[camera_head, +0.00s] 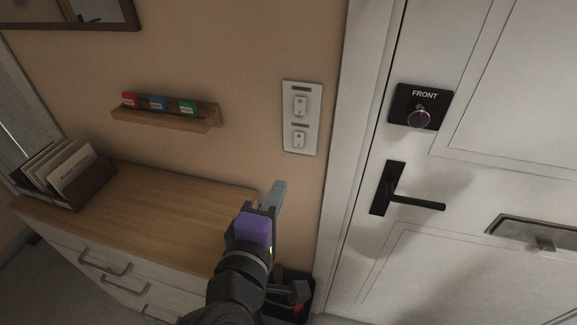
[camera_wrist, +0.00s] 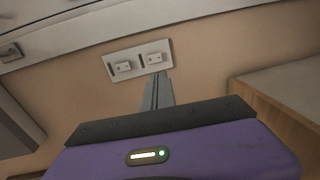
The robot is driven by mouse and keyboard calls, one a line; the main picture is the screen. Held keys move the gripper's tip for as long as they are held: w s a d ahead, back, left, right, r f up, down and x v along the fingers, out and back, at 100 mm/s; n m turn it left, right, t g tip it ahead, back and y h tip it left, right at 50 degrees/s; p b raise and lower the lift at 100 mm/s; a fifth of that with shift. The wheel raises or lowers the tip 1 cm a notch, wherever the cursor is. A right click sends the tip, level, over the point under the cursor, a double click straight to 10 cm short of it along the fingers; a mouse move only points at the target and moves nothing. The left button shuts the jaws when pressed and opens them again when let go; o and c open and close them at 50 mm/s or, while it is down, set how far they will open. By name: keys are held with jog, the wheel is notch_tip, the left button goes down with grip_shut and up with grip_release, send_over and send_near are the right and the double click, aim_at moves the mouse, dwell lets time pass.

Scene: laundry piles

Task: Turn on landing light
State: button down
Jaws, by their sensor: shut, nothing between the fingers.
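A white switch plate (camera_head: 300,118) is on the tan wall, left of the door frame. It carries an upper rocker switch (camera_head: 300,104) and a lower rocker switch (camera_head: 299,140), each with a dark label strip too small to read. In the wrist view the plate (camera_wrist: 138,60) lies beyond my fingers, with its two rockers side by side. My gripper (camera_head: 279,188) is shut and empty, below and slightly left of the plate in the head view. Its fingertips (camera_wrist: 157,80) appear near the plate's lower edge in the wrist view; I cannot tell whether they touch anything.
A white door (camera_head: 475,180) with a black handle (camera_head: 415,203) and a "FRONT" lock (camera_head: 420,107) stands right. A wooden-topped cabinet (camera_head: 150,205) is below left, holding a letter box (camera_head: 85,188). A small wall shelf (camera_head: 165,117) holds coloured tags. The wall around the switches is clear.

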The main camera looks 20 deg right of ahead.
aim_at(299, 146)
jog(key=p+x, duration=0.3)
jog(key=x, duration=0.9)
jog(key=shift+w+d, duration=0.2)
jog(key=shift+w, duration=0.05)
jog(key=shift+w+d+f, duration=0.1)
jog(key=shift+w+d, duration=0.2)
jog(key=shift+w, duration=0.15)
jog(key=shift+f, duration=0.15)
jog(key=shift+w+b, duration=0.1)
jog(key=shift+b, duration=0.4)
